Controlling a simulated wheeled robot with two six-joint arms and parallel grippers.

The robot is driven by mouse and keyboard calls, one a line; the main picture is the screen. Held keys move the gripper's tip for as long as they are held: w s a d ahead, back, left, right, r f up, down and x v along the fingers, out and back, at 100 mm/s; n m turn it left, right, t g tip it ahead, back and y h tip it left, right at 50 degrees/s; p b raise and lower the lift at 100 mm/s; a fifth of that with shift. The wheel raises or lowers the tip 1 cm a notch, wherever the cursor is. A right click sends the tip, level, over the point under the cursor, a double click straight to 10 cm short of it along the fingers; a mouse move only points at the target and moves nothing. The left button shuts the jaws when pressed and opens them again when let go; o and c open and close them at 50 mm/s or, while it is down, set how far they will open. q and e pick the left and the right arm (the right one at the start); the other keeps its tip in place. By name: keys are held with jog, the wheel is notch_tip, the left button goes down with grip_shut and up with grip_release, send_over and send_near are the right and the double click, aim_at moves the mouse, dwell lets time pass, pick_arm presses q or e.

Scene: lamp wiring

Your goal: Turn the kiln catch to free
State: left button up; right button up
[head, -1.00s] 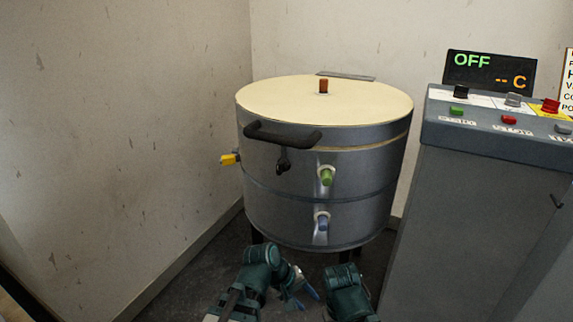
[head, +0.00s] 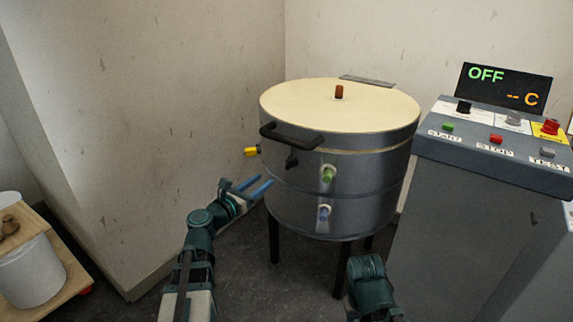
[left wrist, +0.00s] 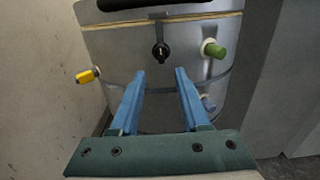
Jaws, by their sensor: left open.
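The kiln (head: 340,180) is a round grey metal drum on legs with a pale lid (head: 345,105). The black catch (head: 291,162) sits on its front just below the dark lid handle (head: 290,137). In the left wrist view the catch (left wrist: 161,51) shows ahead, with its small lever hanging down. My left gripper (head: 263,186) is open and empty, its blue fingers pointing at the drum's lower left side. In the left wrist view the left gripper (left wrist: 159,78) has the catch beyond and between its fingertips, apart from them. My right arm shows at the bottom, its fingers hidden.
A green-tipped plug (head: 328,174), a blue one (head: 324,212) and a yellow one (head: 251,151) stick out of the drum. A control panel (head: 500,140) reading OFF stands at right. A white bucket (head: 32,270) on a wooden cart is at lower left.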

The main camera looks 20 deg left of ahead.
aim_at(286, 163)
pick_arm(q)
jog(key=x, duration=1.3)
jog(key=shift+f, duration=0.1)
jog(key=shift+c, duration=0.3)
grip_shut()
